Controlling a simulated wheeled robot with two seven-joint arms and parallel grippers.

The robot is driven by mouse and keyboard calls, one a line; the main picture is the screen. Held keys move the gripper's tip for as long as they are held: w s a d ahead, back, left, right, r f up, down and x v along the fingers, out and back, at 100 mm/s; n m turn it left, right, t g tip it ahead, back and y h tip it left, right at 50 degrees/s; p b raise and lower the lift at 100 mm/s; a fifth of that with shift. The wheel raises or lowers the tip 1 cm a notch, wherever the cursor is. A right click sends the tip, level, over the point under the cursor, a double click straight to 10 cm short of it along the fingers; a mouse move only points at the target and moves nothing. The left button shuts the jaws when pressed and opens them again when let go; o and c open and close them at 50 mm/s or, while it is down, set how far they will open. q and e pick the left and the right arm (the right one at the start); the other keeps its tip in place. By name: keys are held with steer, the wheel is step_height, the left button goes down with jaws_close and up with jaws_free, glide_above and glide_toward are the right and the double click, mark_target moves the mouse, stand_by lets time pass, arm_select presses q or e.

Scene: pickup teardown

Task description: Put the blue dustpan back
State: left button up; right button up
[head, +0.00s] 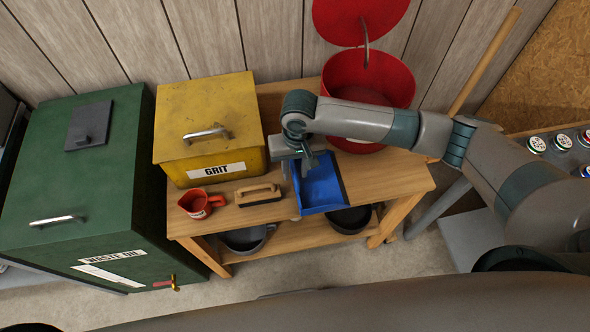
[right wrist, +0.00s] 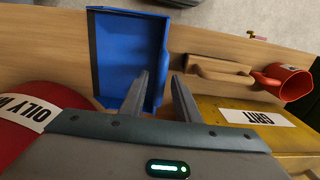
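The blue dustpan (head: 322,186) lies on the wooden bench top (head: 390,178), close to its front edge, right of the brush. It also shows in the right wrist view (right wrist: 118,50). My right gripper (head: 302,166) is over the dustpan's left side in the head view. In the right wrist view its two fingers (right wrist: 160,85) stand apart, with part of the dustpan's side wall showing between them. I cannot tell whether either finger touches it. My left gripper is not in view.
A wooden-backed brush (head: 258,194) and red jug (head: 200,203) lie left of the dustpan. The yellow grit box (head: 208,125) and open red bin (head: 350,80) stand behind. Dark pans (head: 245,238) sit on the lower shelf. The bench's right end is clear.

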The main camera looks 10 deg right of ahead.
step_height(320, 180, up, 11)
steer(key=b, duration=0.2)
steer(key=shift+d+r, duration=0.2)
steer(key=shift+d, duration=0.1)
stand_by(0.5)
